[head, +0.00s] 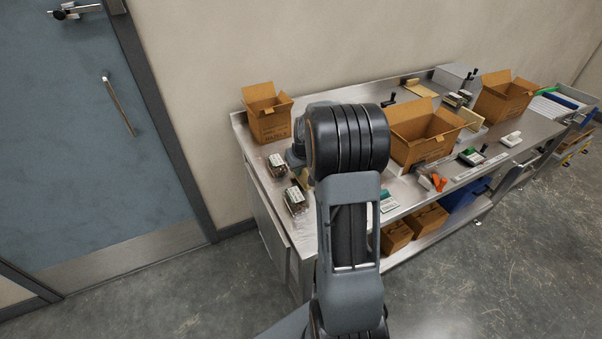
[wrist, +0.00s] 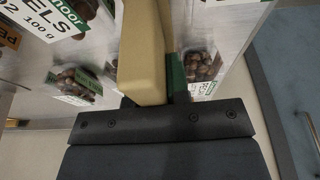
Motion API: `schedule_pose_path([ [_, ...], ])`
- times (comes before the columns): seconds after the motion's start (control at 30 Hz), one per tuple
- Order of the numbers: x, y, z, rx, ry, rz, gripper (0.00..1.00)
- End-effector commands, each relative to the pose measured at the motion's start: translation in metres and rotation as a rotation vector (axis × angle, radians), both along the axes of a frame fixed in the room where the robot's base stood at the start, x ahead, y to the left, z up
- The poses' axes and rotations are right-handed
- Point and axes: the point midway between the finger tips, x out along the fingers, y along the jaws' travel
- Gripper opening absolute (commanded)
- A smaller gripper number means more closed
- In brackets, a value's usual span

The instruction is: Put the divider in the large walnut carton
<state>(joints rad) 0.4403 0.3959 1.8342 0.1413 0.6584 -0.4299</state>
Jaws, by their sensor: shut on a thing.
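My gripper (wrist: 155,105) is shut on a flat tan divider (wrist: 142,50), which stands out from the jaws in the wrist view. Clamshell trays of brown nuts lie below and beside it, one at left (wrist: 75,83) and one at right (wrist: 203,66). In the head view my arm hides the gripper. The largest-looking open carton (head: 425,150) stands just right of my arm, flaps up. Its print is too small to read, so I cannot tell if it is the walnut one.
Another open carton (head: 268,122) stands at the table's left end and one (head: 503,102) at the right. Two clamshells (head: 277,165) (head: 295,201) lie near the left edge. Tan boards (head: 420,89), tools and an orange-handled item (head: 437,182) crowd the metal table (head: 262,190).

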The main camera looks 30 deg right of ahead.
Motion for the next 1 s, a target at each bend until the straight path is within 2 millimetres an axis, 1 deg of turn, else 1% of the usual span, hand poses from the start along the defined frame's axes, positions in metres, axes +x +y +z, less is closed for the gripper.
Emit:
schedule_pose_path([
  [0.03, -0.001, 0.000, -0.009, 0.003, 0.005, 0.000, 0.00],
  [0.1, -0.001, 0.000, -0.018, 0.001, 0.004, 0.000, 0.00],
  [0.17, -0.001, 0.000, -0.023, 0.001, 0.003, 0.000, 0.00],
  [0.43, -0.001, 0.000, -0.024, 0.000, 0.001, 0.000, 0.00],
  [0.57, -0.001, 0.000, -0.028, 0.000, 0.001, 0.000, 0.00],
  [0.6, -0.001, 0.000, -0.027, 0.000, 0.001, 0.000, 0.19],
  [0.83, -0.001, 0.000, -0.027, 0.000, 0.002, 0.000, 0.41],
  [1.0, -0.001, 0.000, -0.027, 0.000, 0.003, 0.000, 0.42],
])
